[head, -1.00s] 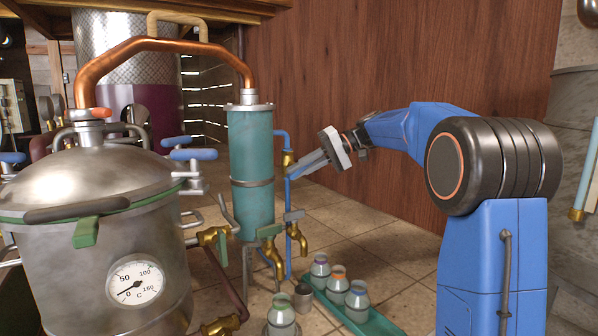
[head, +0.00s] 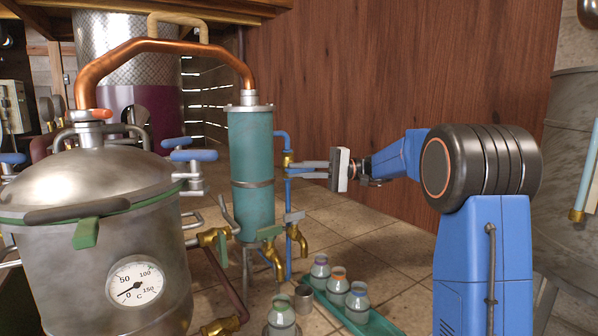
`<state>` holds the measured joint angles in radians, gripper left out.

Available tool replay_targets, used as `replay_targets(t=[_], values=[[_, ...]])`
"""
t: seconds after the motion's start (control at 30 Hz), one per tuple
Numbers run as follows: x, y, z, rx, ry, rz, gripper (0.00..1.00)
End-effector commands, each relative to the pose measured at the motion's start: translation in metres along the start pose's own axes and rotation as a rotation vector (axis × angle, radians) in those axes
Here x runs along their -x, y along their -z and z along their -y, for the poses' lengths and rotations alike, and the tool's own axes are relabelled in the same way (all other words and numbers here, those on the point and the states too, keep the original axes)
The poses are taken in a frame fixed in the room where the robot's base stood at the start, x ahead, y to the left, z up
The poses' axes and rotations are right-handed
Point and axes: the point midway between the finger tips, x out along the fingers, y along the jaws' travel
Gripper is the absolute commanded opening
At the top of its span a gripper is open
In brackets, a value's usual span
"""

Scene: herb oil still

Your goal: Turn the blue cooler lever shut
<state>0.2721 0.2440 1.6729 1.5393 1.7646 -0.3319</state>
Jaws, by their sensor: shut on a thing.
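The blue cooler lever (head: 302,171) sits at the brass valve (head: 287,160) on the blue pipe, just right of the teal cooler column (head: 252,160). My gripper (head: 294,170) reaches in from the right, its fingers about level, and is shut on the lever. Only a thin blue strip of the lever shows between the grey fingers. The lever appears to point out to the right, about level; its exact angle at the valve is hard to tell.
A steel still pot (head: 90,240) with a dial stands at the left. Below the column are brass taps (head: 299,240) and a green tray (head: 378,325) with several jars. A copper pipe (head: 165,45) arches to the column top. A wooden wall (head: 400,80) stands behind.

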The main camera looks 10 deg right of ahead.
Motion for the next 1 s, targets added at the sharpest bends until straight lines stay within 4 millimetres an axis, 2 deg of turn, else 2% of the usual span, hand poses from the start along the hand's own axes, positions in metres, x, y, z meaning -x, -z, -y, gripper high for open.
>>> replay_targets(t=[0.37,0.4,0.47,0.83,1.0], values=[[0.0,0.0,-0.001,-0.005,0.005,0.001,0.0],[0.0,0.0,-0.001,-0.005,0.005,0.001,0.14],[0.0,0.0,-0.001,-0.005,0.004,0.001,0.28],[0.003,0.0,-0.001,-0.003,0.004,0.0,0.29],[0.021,0.001,-0.001,-0.003,0.004,-0.003,0.29]])
